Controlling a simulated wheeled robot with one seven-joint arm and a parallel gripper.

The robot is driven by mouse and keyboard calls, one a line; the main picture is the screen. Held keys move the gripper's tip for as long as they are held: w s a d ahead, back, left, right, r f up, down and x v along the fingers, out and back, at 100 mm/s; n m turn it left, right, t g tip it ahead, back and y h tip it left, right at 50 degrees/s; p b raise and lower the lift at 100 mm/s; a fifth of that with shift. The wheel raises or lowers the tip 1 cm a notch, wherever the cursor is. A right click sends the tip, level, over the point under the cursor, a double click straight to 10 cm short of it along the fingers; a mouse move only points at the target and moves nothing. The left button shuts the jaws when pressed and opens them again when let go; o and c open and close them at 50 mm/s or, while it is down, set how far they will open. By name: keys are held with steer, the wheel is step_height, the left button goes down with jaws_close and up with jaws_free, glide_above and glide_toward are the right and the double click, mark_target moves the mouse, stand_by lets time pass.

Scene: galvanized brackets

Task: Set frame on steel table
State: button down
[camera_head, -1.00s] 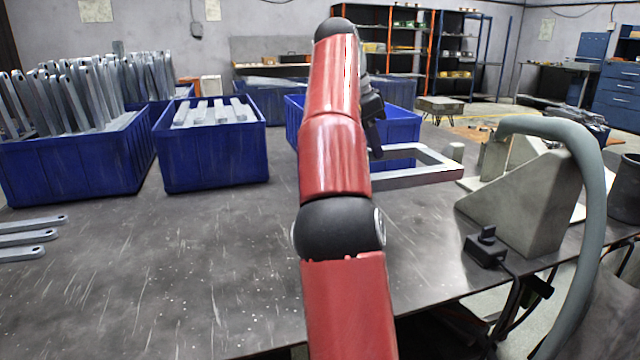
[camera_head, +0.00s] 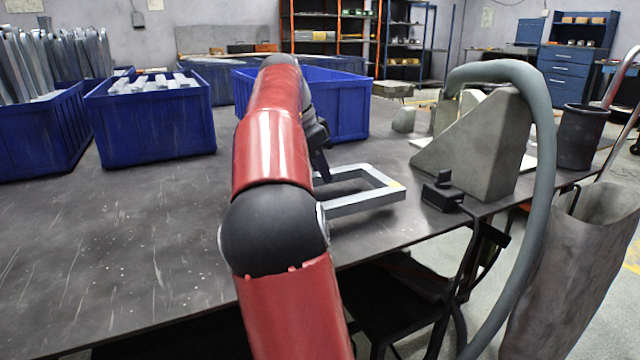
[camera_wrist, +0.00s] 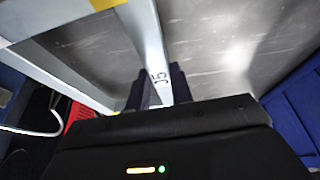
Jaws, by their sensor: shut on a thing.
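The frame (camera_head: 362,203) is a grey metal rectangle with a small yellow patch at one corner. In the head view it lies roughly level over the steel table (camera_head: 180,255), left of the concrete-grey wedge block. I cannot tell whether it touches the tabletop. My gripper (camera_head: 320,165) is partly hidden behind my red arm. In the wrist view my gripper (camera_wrist: 157,92) is shut on one bar of the frame (camera_wrist: 146,35), near a dark printed mark. The frame's left part is hidden by my arm in the head view.
Blue bins (camera_head: 150,130) with metal bars stand at the back left, and another blue bin (camera_head: 345,105) stands behind my arm. The wedge block (camera_head: 480,150), a black clamp-like device (camera_head: 443,193) and a thick grey hose (camera_head: 548,170) are at the right. The table's left middle is clear.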

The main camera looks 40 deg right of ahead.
steer(key=shift+f+b, duration=0.3)
steer(key=shift+f, duration=0.95)
steer(key=shift+f, duration=0.1)
steer(key=c, duration=1.2)
jaws_free()
steer(key=shift+c, duration=0.2)
steer(key=p+v, duration=0.4)
steer(key=v, duration=0.7)
steer(key=shift+d, duration=0.1)
steer(key=shift+a+r+p, duration=0.25)
steer(key=shift+r+p, duration=0.15)
steer(key=shift+r, duration=0.15)
